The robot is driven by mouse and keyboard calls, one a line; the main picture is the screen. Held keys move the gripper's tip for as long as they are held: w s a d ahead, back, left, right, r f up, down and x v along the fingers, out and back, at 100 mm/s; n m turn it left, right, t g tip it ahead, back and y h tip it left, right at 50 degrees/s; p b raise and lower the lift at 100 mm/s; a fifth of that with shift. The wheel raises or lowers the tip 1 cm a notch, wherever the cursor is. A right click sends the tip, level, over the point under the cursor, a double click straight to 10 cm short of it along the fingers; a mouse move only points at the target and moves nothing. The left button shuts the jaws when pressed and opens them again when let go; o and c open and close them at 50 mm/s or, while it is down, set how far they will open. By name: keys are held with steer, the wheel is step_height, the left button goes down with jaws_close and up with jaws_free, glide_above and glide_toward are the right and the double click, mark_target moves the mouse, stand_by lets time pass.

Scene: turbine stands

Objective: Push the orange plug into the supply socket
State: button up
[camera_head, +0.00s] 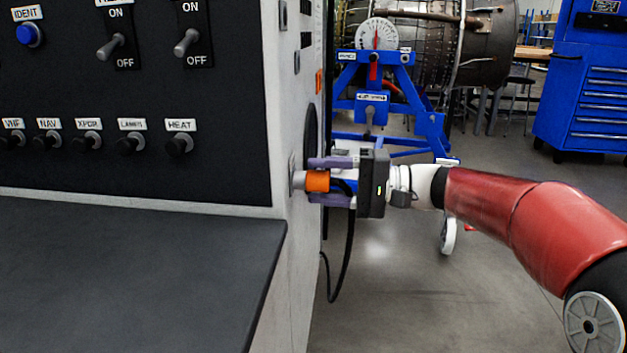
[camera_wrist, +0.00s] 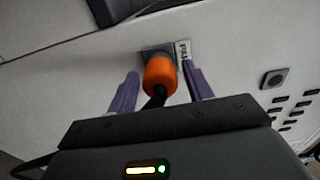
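The orange plug (camera_head: 318,181) points left at the grey supply socket (camera_head: 298,180) on the side wall of the white console. Its front end meets the socket; how deep it sits is hard to tell. In the wrist view the plug (camera_wrist: 160,74) covers much of the square socket plate (camera_wrist: 150,50). My gripper (camera_head: 318,181) has its purple fingers on either side of the plug, above and below it in the head view. In the wrist view thin gaps show between the plug and both fingers (camera_wrist: 161,68), so the gripper looks open around it.
A black cable (camera_head: 349,250) hangs in a loop below my gripper. The console's dark shelf (camera_head: 130,275) juts out at the lower left. A blue turbine stand (camera_head: 372,105) and a blue tool cabinet (camera_head: 590,100) stand behind. Floor to the right is mostly free.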

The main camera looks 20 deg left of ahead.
jaws_close()
steer(key=shift+d, duration=0.15)
steer(key=shift+w+d, duration=0.15)
steer(key=shift+d, duration=0.2)
steer(key=shift+d, duration=0.1)
stand_by(0.3)
steer(key=shift+v, duration=1.45)
steer(key=shift+w+r, duration=0.1)
